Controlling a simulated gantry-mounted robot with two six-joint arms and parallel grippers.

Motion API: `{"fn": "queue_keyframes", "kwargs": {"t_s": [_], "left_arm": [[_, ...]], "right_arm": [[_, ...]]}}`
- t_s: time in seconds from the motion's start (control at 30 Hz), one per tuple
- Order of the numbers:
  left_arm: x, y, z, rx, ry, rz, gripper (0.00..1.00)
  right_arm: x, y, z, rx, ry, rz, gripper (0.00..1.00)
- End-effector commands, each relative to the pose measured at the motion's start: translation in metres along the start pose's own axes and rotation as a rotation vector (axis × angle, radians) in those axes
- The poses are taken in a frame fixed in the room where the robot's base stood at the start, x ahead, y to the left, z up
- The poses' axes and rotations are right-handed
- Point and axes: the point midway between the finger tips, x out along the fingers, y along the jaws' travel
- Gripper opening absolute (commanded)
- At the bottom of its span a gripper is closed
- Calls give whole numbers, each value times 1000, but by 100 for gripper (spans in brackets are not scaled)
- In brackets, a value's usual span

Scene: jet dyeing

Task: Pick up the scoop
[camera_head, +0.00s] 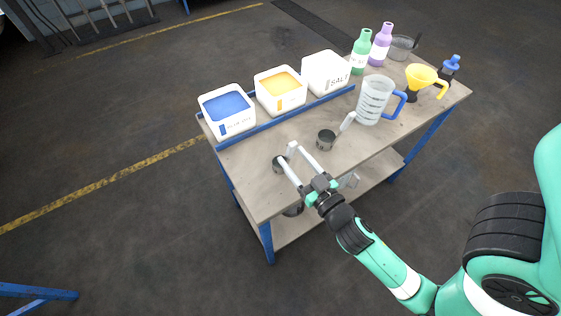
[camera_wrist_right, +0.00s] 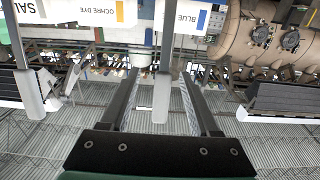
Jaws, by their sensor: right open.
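Two dark metal scoops with pale handles are on the table. The nearer scoop (camera_head: 279,164) is at the front left, and the other scoop (camera_head: 326,140) is to its right, beside the jug. My right gripper (camera_head: 289,155) is open at the nearer scoop, its fingers partly covering it. In the right wrist view, a pale scoop handle (camera_wrist_right: 161,98) stands between the two dark fingers, with visible gaps on both sides. Another pale handle (camera_wrist_right: 29,95) shows outside the fingers at the left. My left gripper is not in view.
White bins hold blue dye (camera_head: 227,110), ochre dye (camera_head: 281,91) and salt (camera_head: 326,73) behind a blue rail (camera_head: 285,117). A clear jug (camera_head: 374,99), a yellow funnel (camera_head: 421,77) and green (camera_head: 361,52) and purple (camera_head: 380,45) bottles stand to the right.

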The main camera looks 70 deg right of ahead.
Motion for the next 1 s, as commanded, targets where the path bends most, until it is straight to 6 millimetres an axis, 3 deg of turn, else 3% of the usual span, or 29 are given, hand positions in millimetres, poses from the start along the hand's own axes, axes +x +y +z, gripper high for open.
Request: {"fn": "queue_keyframes", "kwargs": {"t_s": [0.13,0.4,0.63,1.0], "left_arm": [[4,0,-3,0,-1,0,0],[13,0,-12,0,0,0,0],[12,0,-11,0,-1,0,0],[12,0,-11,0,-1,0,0]], "right_arm": [[8,-1,-5,0,2,0,62],[49,-4,-9,0,1,0,62],[52,-5,-7,-1,-1,-2,62],[51,-5,-7,-1,-1,-2,0]]}}
